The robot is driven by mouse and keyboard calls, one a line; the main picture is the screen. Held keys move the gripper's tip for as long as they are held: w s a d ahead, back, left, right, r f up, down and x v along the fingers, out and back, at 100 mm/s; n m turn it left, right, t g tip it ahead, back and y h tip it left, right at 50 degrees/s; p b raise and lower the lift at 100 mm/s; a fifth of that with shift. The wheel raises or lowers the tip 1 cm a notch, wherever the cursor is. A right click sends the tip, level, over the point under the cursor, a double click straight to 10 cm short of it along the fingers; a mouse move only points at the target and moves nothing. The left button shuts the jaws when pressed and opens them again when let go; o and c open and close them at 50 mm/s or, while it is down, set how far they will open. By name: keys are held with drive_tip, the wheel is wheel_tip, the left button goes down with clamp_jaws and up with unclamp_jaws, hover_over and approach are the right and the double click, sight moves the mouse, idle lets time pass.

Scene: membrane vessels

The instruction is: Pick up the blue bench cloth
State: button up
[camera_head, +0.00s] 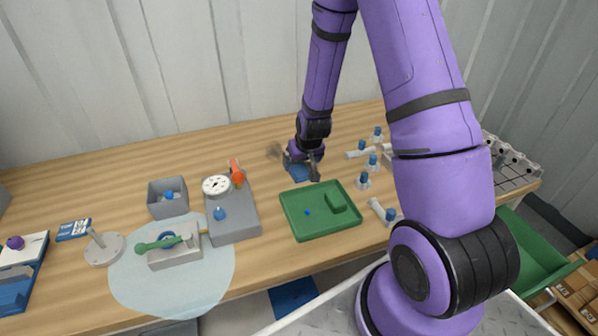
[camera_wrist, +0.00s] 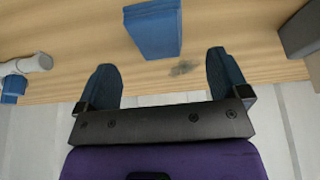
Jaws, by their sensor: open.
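The blue bench cloth (camera_head: 296,171) lies folded on the wooden bench behind the green tray, partly hidden by my gripper (camera_head: 311,168) in the head view. In the wrist view the cloth (camera_wrist: 153,28) is a folded blue block, cut off by the top edge. My gripper (camera_wrist: 160,60) has its two dark fingers wide apart, with nothing between them. In that picture the cloth sits just beyond the fingertips, between their lines. I cannot tell the exact height of the fingers above the bench.
The green tray (camera_head: 293,224) lies in front of the cloth. A grey block with a gauge (camera_head: 232,222) stands to the left. A dark smudge (camera_wrist: 184,68) marks the bench near the cloth.

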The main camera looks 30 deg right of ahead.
sight(299, 168)
drive_tip(key=shift+x, duration=2.7)
drive_tip(key=shift+w+d+r, duration=0.1)
drive_tip(key=shift+w, duration=0.1)
drive_tip(key=c, duration=1)
